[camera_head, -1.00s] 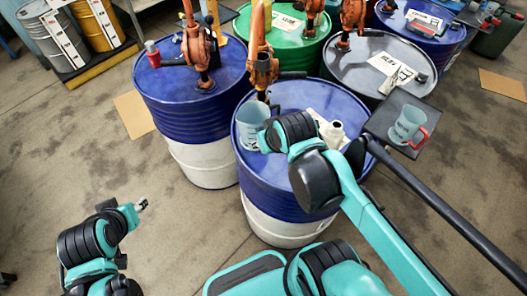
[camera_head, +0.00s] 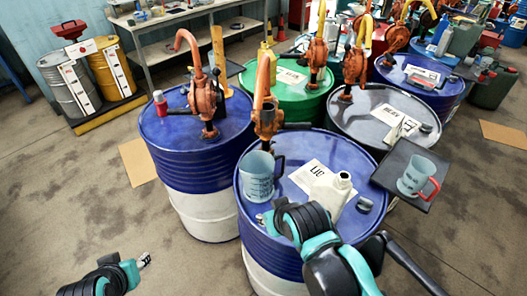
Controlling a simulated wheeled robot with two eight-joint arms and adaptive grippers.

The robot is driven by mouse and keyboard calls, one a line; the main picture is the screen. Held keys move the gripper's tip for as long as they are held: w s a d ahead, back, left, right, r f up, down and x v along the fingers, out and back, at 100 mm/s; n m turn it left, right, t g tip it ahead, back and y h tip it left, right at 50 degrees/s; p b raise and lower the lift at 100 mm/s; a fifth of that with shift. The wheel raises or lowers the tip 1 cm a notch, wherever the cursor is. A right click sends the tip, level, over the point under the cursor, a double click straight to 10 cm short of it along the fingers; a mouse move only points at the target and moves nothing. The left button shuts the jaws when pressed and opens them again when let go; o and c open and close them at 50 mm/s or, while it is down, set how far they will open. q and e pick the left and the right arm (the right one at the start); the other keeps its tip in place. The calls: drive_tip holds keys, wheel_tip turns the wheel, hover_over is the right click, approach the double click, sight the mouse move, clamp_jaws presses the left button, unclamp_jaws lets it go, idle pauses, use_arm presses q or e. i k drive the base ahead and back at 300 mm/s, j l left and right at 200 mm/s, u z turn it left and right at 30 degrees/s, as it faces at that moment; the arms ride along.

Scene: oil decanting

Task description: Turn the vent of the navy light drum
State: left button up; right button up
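The front navy drum (camera_head: 256,245) has a blue upper body, a white lower band and a label (camera_head: 312,176) that seems to begin "LIG". A dark grey round cap (camera_head: 365,204) is on the right of its top; I cannot tell whether it is the vent. My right gripper (camera_head: 264,217) is over the drum's front left rim, below a grey-blue mug (camera_head: 258,177); its fingers are small and partly hidden by my wrist. My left gripper (camera_head: 144,260) is low over the floor, away from the drums, with narrow fingertips too small to read.
On the drum's top stand the mug, a white jug (camera_head: 329,193) and a rusty orange pump (camera_head: 266,112). A dark side tray (camera_head: 388,172) holds another mug with a red handle (camera_head: 417,177). More drums stand close behind.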

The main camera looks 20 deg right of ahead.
sight(367, 205)
drive_tip(key=z, duration=1.25)
